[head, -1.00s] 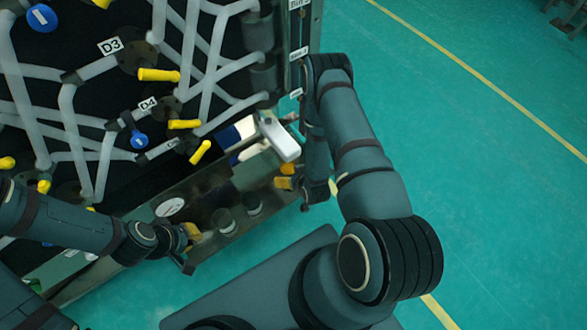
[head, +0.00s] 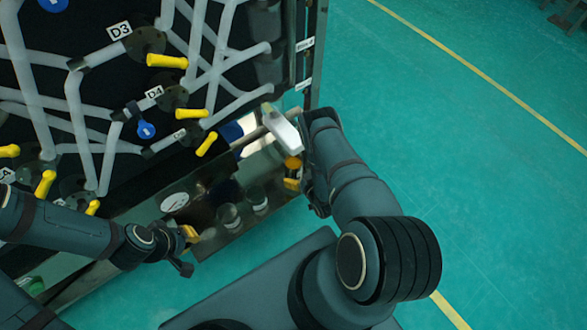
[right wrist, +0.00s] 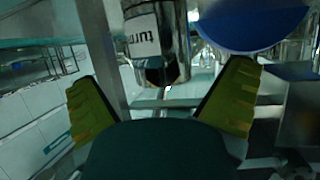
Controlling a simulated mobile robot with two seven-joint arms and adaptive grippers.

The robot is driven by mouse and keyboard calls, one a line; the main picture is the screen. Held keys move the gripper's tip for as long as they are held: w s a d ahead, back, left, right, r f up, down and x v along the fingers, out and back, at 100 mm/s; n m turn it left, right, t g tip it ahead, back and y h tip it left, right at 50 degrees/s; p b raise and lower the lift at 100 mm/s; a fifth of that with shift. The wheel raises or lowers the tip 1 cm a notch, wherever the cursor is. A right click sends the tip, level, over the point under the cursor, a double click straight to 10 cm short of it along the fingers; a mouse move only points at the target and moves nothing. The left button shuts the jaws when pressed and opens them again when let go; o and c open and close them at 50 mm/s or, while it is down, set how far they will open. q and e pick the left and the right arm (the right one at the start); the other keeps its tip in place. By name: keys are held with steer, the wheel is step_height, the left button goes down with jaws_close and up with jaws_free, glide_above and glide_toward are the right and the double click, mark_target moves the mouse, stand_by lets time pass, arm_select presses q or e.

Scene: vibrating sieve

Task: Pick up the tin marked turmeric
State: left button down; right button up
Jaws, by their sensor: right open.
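In the head view my right gripper (head: 292,174) is at the right end of the metal shelf. My left gripper (head: 186,250) is at the shelf's front left; its opening is unclear. Two small cylindrical containers (head: 228,216) (head: 257,199) stand on the shelf, labels unreadable.
A white block-like object (head: 283,131) is just above my right gripper. A dark panel with grey pipes (head: 75,110) and yellow handles (head: 167,61) rises behind the shelf. A blue round object (right wrist: 250,27) is near the right finger.

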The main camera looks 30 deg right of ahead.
mark_target(290, 161)
steer(key=shift+r+b+x, duration=0.2)
steer(key=shift+b+x, duration=0.7)
steer(key=shift+x, duration=2)
steer(key=c, duration=1.1)
